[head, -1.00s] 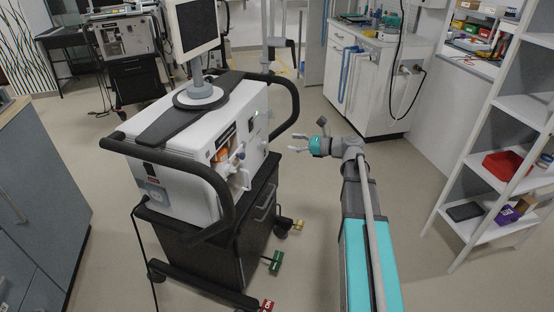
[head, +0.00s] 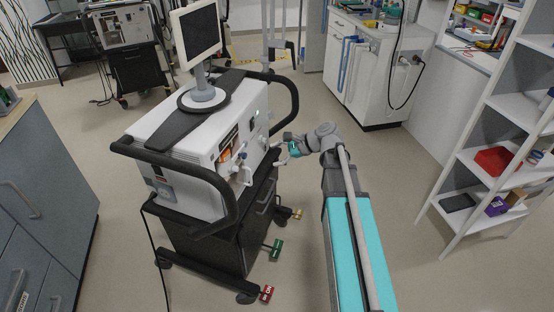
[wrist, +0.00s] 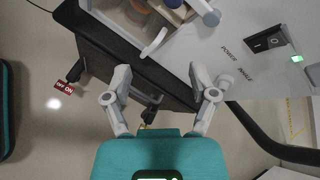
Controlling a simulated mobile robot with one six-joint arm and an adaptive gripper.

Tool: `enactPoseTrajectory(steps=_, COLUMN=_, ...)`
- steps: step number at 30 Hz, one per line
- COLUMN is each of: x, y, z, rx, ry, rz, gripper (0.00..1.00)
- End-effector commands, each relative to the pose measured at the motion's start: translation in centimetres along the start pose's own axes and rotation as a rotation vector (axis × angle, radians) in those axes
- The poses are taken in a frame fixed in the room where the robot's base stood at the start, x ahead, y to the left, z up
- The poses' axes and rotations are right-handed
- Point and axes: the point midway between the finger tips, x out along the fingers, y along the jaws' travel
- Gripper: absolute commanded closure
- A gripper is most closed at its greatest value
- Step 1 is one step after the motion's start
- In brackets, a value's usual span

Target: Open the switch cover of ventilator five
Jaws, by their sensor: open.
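A white ventilator (head: 180,185) with a screen on top stands on a black cart at centre left in the head view. No number is readable on it. Its side panel shows in the wrist view (wrist: 220,45), with POWER lettering, a black switch (wrist: 266,41) and a lit green lamp (wrist: 297,58). I cannot clearly tell the switch's cover from the switch. My gripper (head: 279,148) is beside the ventilator's right-hand side in the head view. In the wrist view my gripper (wrist: 161,80) is open and empty, its fingers below and left of the switch.
The cart's black body (head: 215,240) and black handle rail (head: 292,105) are close to my arm. Pedals, including a red ON/OFF one (head: 266,293), sit low on the cart. A white shelf (head: 500,140) stands at right.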

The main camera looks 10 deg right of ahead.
Motion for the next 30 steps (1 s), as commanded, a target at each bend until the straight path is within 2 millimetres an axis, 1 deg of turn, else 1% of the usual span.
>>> enactPoseTrajectory(steps=1, x=-0.2, y=0.2, z=0.8, rx=-0.028, ry=0.013, rz=0.018, gripper=0.26)
enactPoseTrajectory(steps=16, x=-0.4, y=2.8, z=3.8, rx=-0.311, ry=0.141, rz=0.212, gripper=0.26)
enactPoseTrajectory(steps=30, x=-1.7, y=4.9, z=6.5, rx=-0.576, ry=0.229, rz=0.416, gripper=0.26)
